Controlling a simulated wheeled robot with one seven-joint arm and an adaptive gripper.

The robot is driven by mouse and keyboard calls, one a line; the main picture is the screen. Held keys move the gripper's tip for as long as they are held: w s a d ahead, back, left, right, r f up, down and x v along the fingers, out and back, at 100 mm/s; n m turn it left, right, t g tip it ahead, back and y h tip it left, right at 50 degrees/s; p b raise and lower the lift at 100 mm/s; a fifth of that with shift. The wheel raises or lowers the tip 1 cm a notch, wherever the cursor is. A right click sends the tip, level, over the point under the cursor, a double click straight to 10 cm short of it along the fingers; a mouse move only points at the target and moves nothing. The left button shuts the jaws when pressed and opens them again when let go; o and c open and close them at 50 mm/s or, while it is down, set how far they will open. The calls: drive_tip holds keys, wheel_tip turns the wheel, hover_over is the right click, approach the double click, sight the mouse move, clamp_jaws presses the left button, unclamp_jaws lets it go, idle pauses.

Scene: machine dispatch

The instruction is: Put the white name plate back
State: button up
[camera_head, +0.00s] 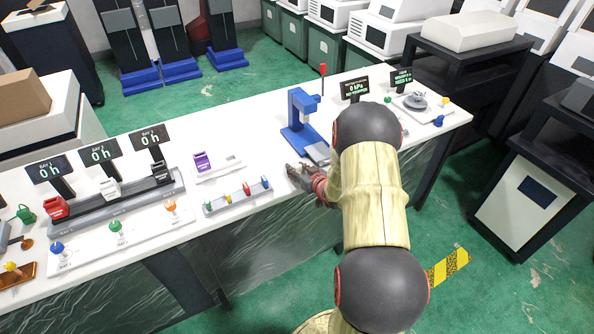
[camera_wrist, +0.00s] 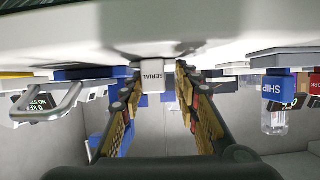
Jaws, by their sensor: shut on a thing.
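The white name plate (camera_wrist: 152,75), marked SERIAL, shows between my fingertips in the wrist view. My gripper (camera_wrist: 157,85) is shut on it, with a finger on each side. In the head view my gripper (camera_head: 303,179) is at the front of the bench, just in front of the blue press (camera_head: 298,122) and right of the rack of small coloured pieces. The plate cannot be made out there; my gripper and arm cover that spot.
A white holder (camera_head: 229,165) with a purple block (camera_head: 202,162) stands left of the press. The coloured-piece rack (camera_head: 221,203) lies in front of it. Displays and grey rail (camera_head: 120,205) fill the left. A right-hand station (camera_head: 414,101) stands beyond my arm.

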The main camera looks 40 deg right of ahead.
drive_tip(key=o, duration=1.2)
drive_tip(key=shift+f, duration=0.1)
drive_tip(key=shift+o, duration=0.2)
